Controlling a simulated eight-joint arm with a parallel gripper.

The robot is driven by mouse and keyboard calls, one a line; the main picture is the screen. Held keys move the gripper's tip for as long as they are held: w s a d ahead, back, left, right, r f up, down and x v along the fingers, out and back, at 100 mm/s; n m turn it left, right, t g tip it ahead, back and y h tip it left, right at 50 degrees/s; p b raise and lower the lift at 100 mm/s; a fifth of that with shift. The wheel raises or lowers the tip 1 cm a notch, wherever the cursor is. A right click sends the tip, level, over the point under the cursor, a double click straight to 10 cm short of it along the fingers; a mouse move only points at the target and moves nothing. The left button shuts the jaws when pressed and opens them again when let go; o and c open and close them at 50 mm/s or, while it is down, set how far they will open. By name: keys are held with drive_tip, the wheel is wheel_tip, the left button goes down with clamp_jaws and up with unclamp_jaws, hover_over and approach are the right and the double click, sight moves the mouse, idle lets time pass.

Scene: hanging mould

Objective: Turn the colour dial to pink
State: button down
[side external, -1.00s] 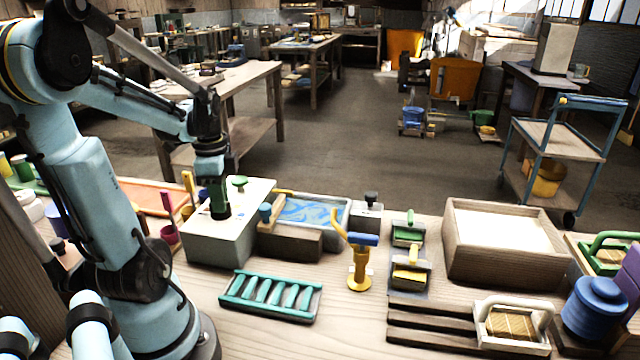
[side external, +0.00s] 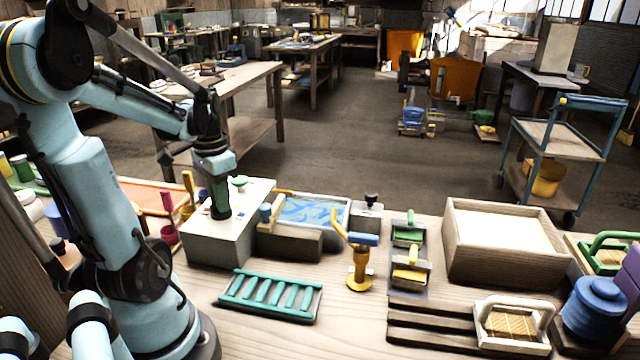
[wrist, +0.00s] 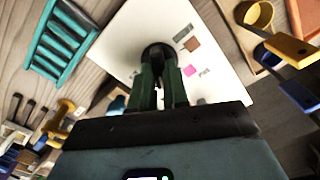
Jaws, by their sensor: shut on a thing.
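The colour dial is a dark round knob (wrist: 158,50) on top of a white box (side external: 205,245), which also shows in the wrist view (wrist: 130,35). My gripper (side external: 220,208) reaches down onto it, and its green fingers (wrist: 159,75) are shut around the knob. Small patches lie beside the knob in the wrist view: a grey one (wrist: 183,33), a brown one (wrist: 192,44) and a pink one (wrist: 190,70). The fingers and palm hide part of the box top. I cannot tell which patch the dial points at.
A pale green mushroom-shaped knob (side external: 239,183) stands on the box just behind my gripper. A tray of blue liquid (side external: 315,210) is at its right. A teal rack (side external: 270,296) and a yellow stand (side external: 359,270) are in front. Bare table lies between them.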

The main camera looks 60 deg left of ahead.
drive_tip(key=n, duration=0.5)
drive_tip(key=shift+a+n, duration=0.1)
drive_tip(key=shift+n, duration=0.2)
drive_tip(key=n, duration=0.5)
drive_tip(key=shift+s+n, duration=0.1)
drive_tip(key=shift+n, duration=0.2)
drive_tip(key=c, duration=1.1)
unclamp_jaws()
drive_tip(key=shift+r, duration=0.1)
wheel_tip(320, 180, up, 12)
drive_tip(key=shift+f, duration=0.1)
